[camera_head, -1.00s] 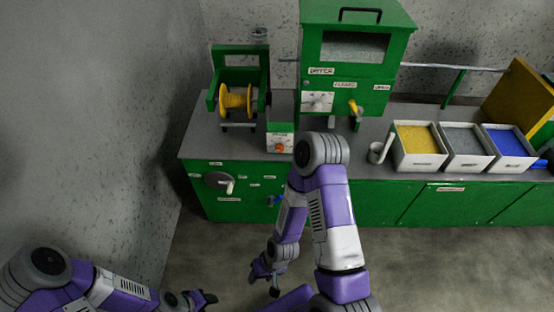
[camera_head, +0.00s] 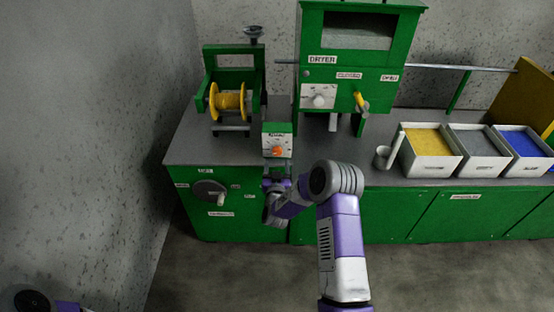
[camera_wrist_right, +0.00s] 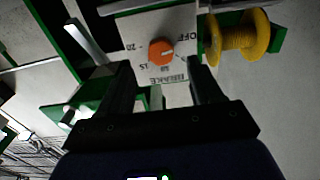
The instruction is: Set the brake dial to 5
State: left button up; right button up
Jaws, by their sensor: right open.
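The brake dial (camera_head: 278,151) is an orange knob on a white plate, on the green box by the yellow spool. It also shows in the right wrist view (camera_wrist_right: 161,52), with OFF, 15, 20 and BRAKE readable around it. Where its pointer stands is too small to tell. My right gripper (camera_head: 277,170) is just below and in front of the dial in the head view. In the right wrist view its two dark fingers (camera_wrist_right: 165,78) are spread, with the dial between and beyond them; contact is not visible. My left gripper is out of view.
The yellow spool (camera_head: 228,101) stands in a green frame beside the dial box. The green dryer (camera_head: 345,45) is to the right, with its own white dial (camera_head: 319,97). A crank wheel (camera_head: 210,191) is on the cabinet front, lower left. White bins (camera_head: 430,165) stand far right.

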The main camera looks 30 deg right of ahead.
aim_at(277, 153)
jog(key=shift+b+x, duration=0.65)
jog(key=shift+x, duration=2.5)
jog(key=shift+a, duration=0.1)
jog(key=shift+c, duration=0.3)
